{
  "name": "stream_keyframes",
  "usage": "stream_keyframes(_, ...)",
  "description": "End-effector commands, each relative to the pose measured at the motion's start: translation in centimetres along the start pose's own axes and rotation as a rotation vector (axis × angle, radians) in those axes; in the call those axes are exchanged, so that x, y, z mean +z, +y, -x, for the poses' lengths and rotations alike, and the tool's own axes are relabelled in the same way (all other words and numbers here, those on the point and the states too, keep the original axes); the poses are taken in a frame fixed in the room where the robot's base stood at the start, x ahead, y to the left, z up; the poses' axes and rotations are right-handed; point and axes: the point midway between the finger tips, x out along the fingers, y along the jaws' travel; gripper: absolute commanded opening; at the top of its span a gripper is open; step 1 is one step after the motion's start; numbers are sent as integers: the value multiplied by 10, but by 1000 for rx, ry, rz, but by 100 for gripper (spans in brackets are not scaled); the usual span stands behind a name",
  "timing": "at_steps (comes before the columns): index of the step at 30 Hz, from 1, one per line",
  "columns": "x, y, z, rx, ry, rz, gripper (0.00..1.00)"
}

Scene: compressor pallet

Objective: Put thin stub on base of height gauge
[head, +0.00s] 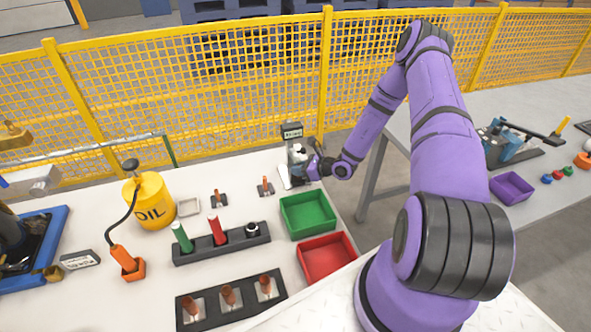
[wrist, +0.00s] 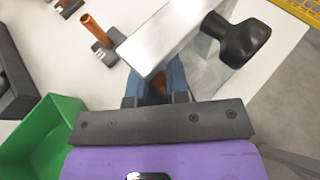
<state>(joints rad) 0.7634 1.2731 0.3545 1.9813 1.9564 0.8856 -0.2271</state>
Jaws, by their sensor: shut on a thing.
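The height gauge (head: 292,132) stands near the far right edge of the white table, with a dark display on top and a pale lower part (head: 284,174). My gripper (head: 305,167) is at its lower right, close against it. In the wrist view, my blue fingers (wrist: 156,88) are shut on a copper-brown stub (wrist: 159,94), mostly hidden between them. A metal arm of the gauge (wrist: 160,42) with a black knob (wrist: 238,38) is just above the fingers and hides part of them. I cannot tell whether the stub touches the base.
Copper pins stand in small holders (head: 265,187), one also in the wrist view (wrist: 97,30). A green bin (head: 308,213) and red bin (head: 326,255) sit nearer. Black racks (head: 222,244), a yellow oil can (head: 150,203) and an orange holder are left. A yellow fence (head: 230,80) runs behind.

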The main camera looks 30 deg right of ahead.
Motion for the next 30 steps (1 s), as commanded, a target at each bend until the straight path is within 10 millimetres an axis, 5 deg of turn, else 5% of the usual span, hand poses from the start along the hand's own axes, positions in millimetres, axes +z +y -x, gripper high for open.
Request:
stream_keyframes(15, -4, 0, -13, 0, 0, -1, 0)
stream_keyframes(16, -4, 0, -13, 0, 1, -1, 23)
stream_keyframes(18, -4, 0, -13, 0, 1, -1, 39)
stream_keyframes(30, -2, 0, -8, -1, 1, -2, 41)
